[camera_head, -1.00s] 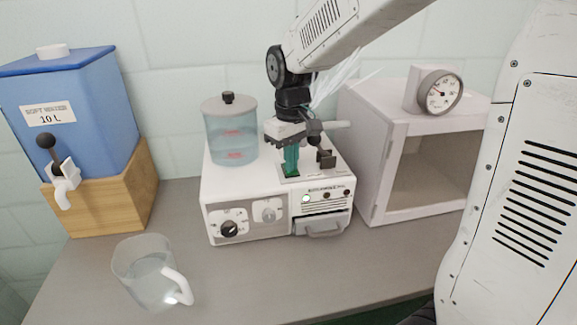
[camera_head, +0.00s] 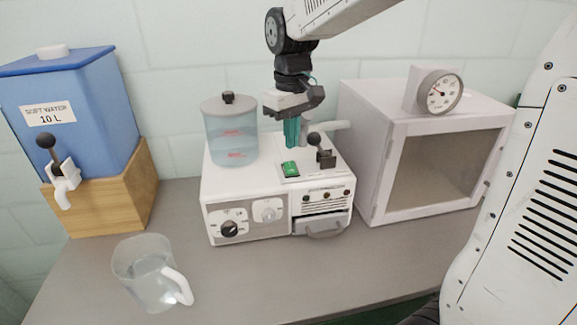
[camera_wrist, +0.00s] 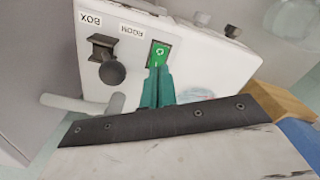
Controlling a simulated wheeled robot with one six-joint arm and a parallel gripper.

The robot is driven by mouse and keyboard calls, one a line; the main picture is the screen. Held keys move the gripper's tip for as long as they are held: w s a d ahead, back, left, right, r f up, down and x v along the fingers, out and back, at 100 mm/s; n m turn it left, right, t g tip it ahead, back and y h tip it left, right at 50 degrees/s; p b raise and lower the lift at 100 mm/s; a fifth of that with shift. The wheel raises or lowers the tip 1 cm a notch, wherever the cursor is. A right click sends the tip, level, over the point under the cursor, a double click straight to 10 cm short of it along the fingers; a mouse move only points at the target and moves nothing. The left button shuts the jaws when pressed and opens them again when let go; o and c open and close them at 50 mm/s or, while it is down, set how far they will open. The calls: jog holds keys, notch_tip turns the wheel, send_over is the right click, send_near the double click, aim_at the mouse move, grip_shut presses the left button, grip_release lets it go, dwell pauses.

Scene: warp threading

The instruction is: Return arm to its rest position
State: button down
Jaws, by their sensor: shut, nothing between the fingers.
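My gripper (camera_head: 292,134) hangs above the top of the white machine, with its teal fingers together and nothing between them. Its fingers also show in the wrist view (camera_wrist: 158,88), pointing toward the green switch (camera_wrist: 160,54). In the head view the green switch (camera_head: 290,168) lies on the machine's top panel, just below the fingertips and apart from them. The white machine (camera_head: 250,192) stands on the grey counter, with a black-knobbed lever (camera_head: 318,146) to the right of my gripper.
A clear water tank (camera_head: 230,135) sits on the machine's left. A white box with a dial (camera_head: 440,92) stands to the right. A blue water container (camera_head: 75,110) is at the left, with a clear jug (camera_head: 145,270) in front. The front counter (camera_head: 260,285) is free.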

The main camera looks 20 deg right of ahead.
jog(key=shift+r, duration=0.45)
jog(key=shift+m+g, duration=0.3)
jog(key=shift+m, duration=0.3)
jog(key=s, duration=0.1)
jog(key=s+f, duration=0.1)
jog(key=s, duration=0.2)
jog(key=shift+d+f, duration=0.2)
jog(key=shift+f, duration=0.2)
jog(key=s+d+m+t, duration=0.2)
jog(key=s, duration=1.9)
jog(key=shift+d+m, duration=0.25)
jog(key=shift+m, duration=0.05)
jog(key=shift+f, duration=0.1)
